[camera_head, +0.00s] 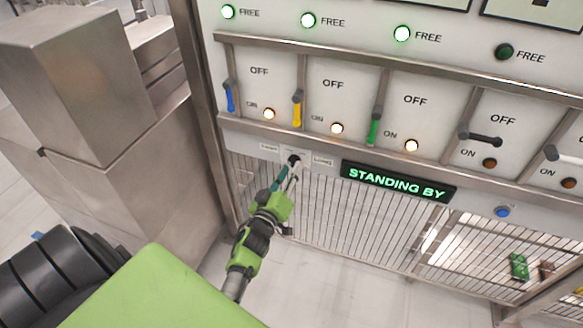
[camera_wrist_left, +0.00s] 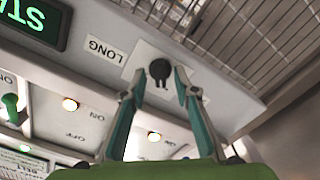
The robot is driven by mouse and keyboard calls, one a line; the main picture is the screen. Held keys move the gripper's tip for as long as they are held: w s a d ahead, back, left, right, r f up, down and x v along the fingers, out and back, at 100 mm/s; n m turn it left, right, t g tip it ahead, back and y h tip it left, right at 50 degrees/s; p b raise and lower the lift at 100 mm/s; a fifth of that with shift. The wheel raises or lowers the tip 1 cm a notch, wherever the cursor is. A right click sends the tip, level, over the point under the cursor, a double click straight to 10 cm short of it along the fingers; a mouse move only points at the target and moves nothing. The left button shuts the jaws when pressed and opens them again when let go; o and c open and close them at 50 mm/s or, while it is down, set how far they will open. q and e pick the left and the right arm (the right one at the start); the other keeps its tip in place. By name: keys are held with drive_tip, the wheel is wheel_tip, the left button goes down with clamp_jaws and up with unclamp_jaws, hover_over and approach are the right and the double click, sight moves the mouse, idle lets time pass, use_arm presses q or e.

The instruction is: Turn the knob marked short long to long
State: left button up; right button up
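The small black knob (camera_head: 293,160) is on the panel's lower ledge, between two white labels. The right label (camera_head: 322,160) is too small to read in the head view; in the left wrist view it reads LONG (camera_wrist_left: 105,51). The other label (camera_head: 268,147) is illegible. My left gripper (camera_head: 289,172) reaches up to the knob from below. In the left wrist view the round knob (camera_wrist_left: 160,69) sits between the gripper's two fingertips (camera_wrist_left: 161,83), which are apart with a small gap on each side. The knob's pointing direction is unclear. My right gripper is not in view.
A STANDING BY display (camera_head: 397,181) is right of the knob. Above are blue (camera_head: 230,97), yellow (camera_head: 297,110) and green (camera_head: 374,128) levers with lamps. A wire grille (camera_head: 340,215) lies below the ledge. A metal cabinet (camera_head: 75,75) stands at left.

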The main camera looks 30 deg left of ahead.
use_arm(q)
drive_tip(key=shift+x, duration=0.9)
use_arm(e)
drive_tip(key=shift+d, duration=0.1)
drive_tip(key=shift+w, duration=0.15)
use_arm(q)
clamp_jaws()
drive_tip(key=shift+r, duration=0.1)
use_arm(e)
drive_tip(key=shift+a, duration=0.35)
